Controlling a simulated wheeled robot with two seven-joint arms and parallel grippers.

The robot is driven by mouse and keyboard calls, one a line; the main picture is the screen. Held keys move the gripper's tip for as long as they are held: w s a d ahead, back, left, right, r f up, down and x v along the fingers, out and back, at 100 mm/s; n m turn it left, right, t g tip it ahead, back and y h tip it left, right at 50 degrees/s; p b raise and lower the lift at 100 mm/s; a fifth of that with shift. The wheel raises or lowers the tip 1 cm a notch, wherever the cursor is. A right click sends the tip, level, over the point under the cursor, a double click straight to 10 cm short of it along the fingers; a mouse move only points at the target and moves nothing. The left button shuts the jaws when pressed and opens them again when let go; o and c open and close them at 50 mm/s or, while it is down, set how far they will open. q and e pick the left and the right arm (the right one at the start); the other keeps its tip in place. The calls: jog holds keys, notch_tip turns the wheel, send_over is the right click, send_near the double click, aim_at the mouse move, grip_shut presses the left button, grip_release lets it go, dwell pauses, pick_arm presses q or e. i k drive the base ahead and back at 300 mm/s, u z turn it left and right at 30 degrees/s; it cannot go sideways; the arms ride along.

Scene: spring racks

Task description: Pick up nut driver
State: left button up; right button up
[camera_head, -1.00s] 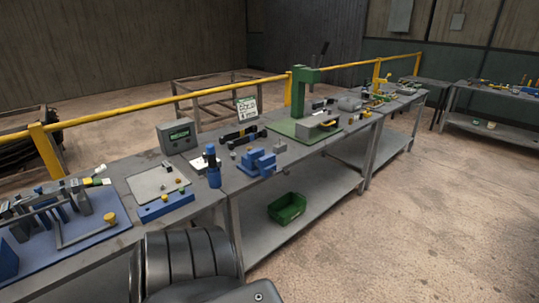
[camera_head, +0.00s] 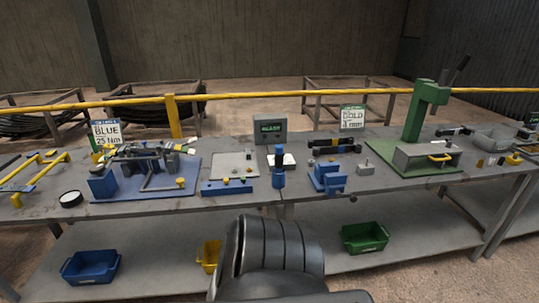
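I cannot pick out the nut driver for certain at this size. An upright blue tool with a dark top (camera_head: 279,170) stands near the front edge of the workbench (camera_head: 230,203), left of a blue vise-like block (camera_head: 329,179). Dark bar-shaped tools with yellow marks (camera_head: 334,146) lie farther back, right of the display box. Neither of my grippers shows; only a dark ribbed part of my own body is at the bottom centre.
A blue fixture board (camera_head: 188,180) is on the left and a green press (camera_head: 425,115) on the right. A grey display box (camera_head: 270,130) stands at the back. Blue (camera_head: 91,266), yellow (camera_head: 208,256) and green (camera_head: 364,237) bins are on the lower shelf. A yellow rail (camera_head: 230,97) runs behind.

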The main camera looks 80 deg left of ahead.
aim_at(278, 154)
jog(key=u, duration=0.95)
jog(key=i, duration=0.9)
jog(key=u, duration=0.95)
